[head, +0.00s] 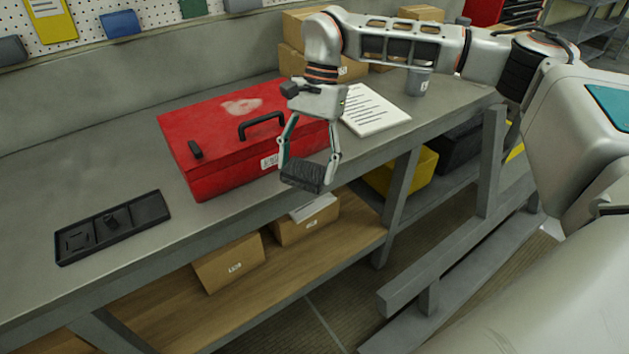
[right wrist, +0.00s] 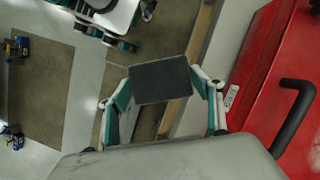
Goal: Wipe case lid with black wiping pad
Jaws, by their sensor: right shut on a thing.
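The red case (head: 215,160) lies closed on the grey workbench. Its lid (head: 200,122) has a black handle and a pale smudge (head: 243,106) near the back. My right gripper (head: 308,172) is shut on the black wiping pad (head: 303,177), in front of the case and past the bench's front edge. In the right wrist view the pad (right wrist: 160,80) sits between the two fingers, apart from the red case (right wrist: 278,65) at the right. The smudge does not show in that view. My left gripper is in neither view.
A black compartment tray (head: 112,227) lies on the bench at the left. A printed sheet (head: 372,110), a grey cup (head: 419,81) and cardboard boxes (head: 300,30) stand behind and right of the case. A shelf below holds boxes and a yellow bin (head: 405,175).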

